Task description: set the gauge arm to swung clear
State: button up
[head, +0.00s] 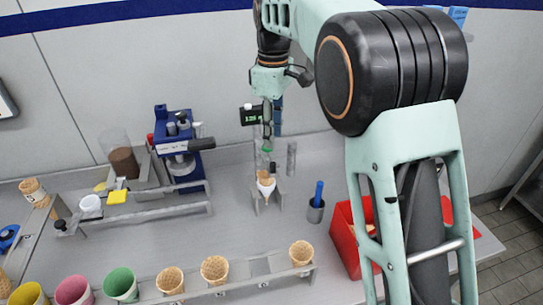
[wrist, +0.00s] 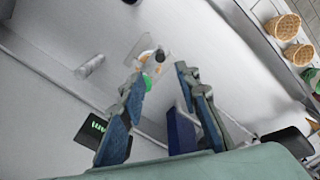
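The gauge has a small black display (head: 251,114) with green characters; the display also shows in the wrist view (wrist: 91,130). A green part (head: 267,147), which seems to belong to the gauge arm, sits above a cone (head: 266,184) in a small grey stand. The green part shows just beyond my fingertips in the wrist view (wrist: 147,82). My gripper (head: 272,128) points down above it. Its blue-padded fingers are apart with a gap between the tips (wrist: 161,76). A dark blue block (wrist: 182,132) lies by the right finger; I cannot tell whether they touch.
A grey post (head: 291,158) stands right of the cone stand. A cup with a blue handle (head: 316,205) and a red bin (head: 347,237) are further right. A blue machine (head: 180,150) stands left. A rack of cones (head: 214,270) runs along the front. The middle counter is clear.

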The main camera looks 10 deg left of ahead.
aim_at(273, 164)
notch_tip(273, 164, down, 10)
jog(key=shift+r, duration=0.2)
grip_shut()
dwell(0.4)
